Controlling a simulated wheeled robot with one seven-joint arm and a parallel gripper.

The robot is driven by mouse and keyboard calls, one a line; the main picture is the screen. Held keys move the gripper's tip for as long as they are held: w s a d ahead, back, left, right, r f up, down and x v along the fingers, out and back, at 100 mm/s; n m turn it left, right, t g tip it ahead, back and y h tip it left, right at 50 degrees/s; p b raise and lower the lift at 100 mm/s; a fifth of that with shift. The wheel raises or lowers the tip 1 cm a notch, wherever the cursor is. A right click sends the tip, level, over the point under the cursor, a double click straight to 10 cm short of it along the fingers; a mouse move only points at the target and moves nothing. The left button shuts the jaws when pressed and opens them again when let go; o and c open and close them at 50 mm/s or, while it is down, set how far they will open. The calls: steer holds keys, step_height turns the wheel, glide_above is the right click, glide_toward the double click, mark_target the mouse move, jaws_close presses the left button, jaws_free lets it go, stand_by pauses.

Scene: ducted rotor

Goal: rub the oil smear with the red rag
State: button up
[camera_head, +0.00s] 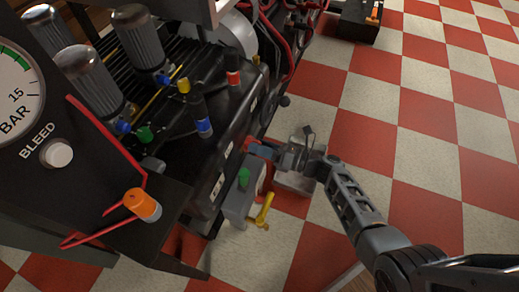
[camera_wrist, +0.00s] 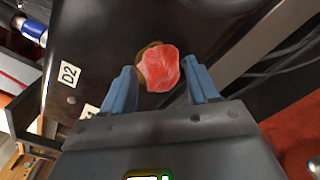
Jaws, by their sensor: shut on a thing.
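The red rag (camera_wrist: 161,70) is bunched between the two blue fingers of my gripper (camera_wrist: 161,88) in the wrist view. My gripper is shut on it. A brownish-yellow patch, which looks like the oil smear (camera_wrist: 141,52), shows past the rag's left and upper edge on a black panel. The rag covers most of the patch and overlaps it in this view; I cannot tell whether it presses on the panel. In the head view my gripper (camera_head: 261,149) reaches the side of the black machine (camera_head: 215,172). The smear is hidden there.
A grey box with a green knob (camera_head: 244,178) and a yellow valve handle (camera_head: 264,211) sits just below my gripper. The checkered floor (camera_head: 400,130) at right is open.

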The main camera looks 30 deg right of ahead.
steer(key=shift+w+d+r, duration=0.1)
steer(key=shift+w+d, duration=0.9)
steer(key=shift+d, duration=0.2)
steer(key=shift+s+a+p, duration=0.4)
steer(key=shift+s+a, duration=0.15)
steer(key=shift+a, duration=0.3)
steer(key=shift+s+a+p, duration=0.35)
steer(key=shift+s+a, duration=0.15)
steer(key=shift+a, duration=0.35)
steer(key=shift+s+a+p, duration=0.4)
steer(key=shift+s+a, duration=0.2)
steer(key=shift+a, duration=0.15)
steer(key=shift+s+a+p, duration=0.4)
steer(key=shift+s+a, duration=0.15)
steer(key=shift+a, duration=0.2)
steer(key=p+v, duration=0.1)
steer(key=v, duration=0.5)
steer(key=shift+d+p, duration=0.25)
steer(key=shift+p, duration=0.05)
